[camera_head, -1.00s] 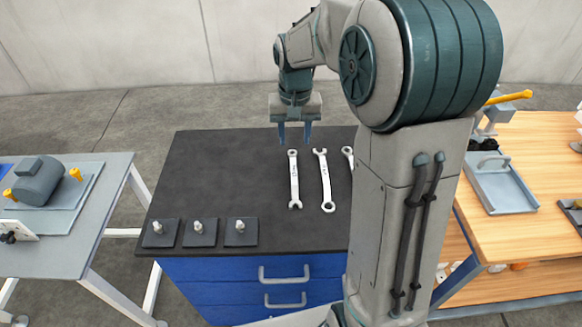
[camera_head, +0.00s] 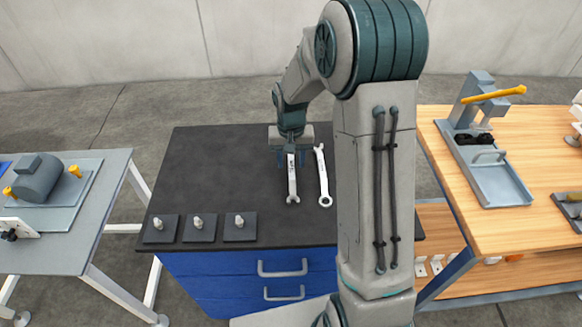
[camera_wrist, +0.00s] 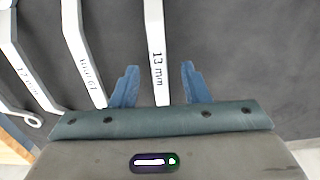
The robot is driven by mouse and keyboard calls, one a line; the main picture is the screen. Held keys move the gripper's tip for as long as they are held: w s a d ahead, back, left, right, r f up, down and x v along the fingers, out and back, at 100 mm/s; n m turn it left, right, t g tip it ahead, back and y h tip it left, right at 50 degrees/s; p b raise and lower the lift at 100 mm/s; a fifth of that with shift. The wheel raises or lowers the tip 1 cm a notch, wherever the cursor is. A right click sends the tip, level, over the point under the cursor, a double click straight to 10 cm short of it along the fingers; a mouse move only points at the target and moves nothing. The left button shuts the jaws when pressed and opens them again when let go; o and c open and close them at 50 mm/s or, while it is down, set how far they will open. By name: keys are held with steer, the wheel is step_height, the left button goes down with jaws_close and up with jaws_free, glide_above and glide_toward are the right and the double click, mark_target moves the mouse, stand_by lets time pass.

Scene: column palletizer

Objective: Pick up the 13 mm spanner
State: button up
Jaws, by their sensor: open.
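The 13 mm spanner (camera_head: 292,180) lies on the black top of the blue cabinet, its length running toward the front edge. In the wrist view its label reads "13 mm" on the spanner's handle (camera_wrist: 156,55). My gripper (camera_head: 291,164) is over its far part. In the wrist view my gripper (camera_wrist: 159,80) is open, with one blue finger on each side of the handle and a gap on both sides. The spanner's far end is hidden by my gripper. I cannot tell how high the fingertips are above the top.
A second spanner (camera_head: 323,178) lies close to the right; the wrist view shows its neighbours (camera_wrist: 82,50) and (camera_wrist: 22,60), the latter also a spanner. Several dark square plates with pegs (camera_head: 198,228) stand at the front left. The black top (camera_head: 225,165) is clear on the left.

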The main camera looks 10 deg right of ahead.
mark_target(291, 166)
steer(key=shift+f, duration=1.5)
steer(key=shift+c, duration=0.3)
jaws_close()
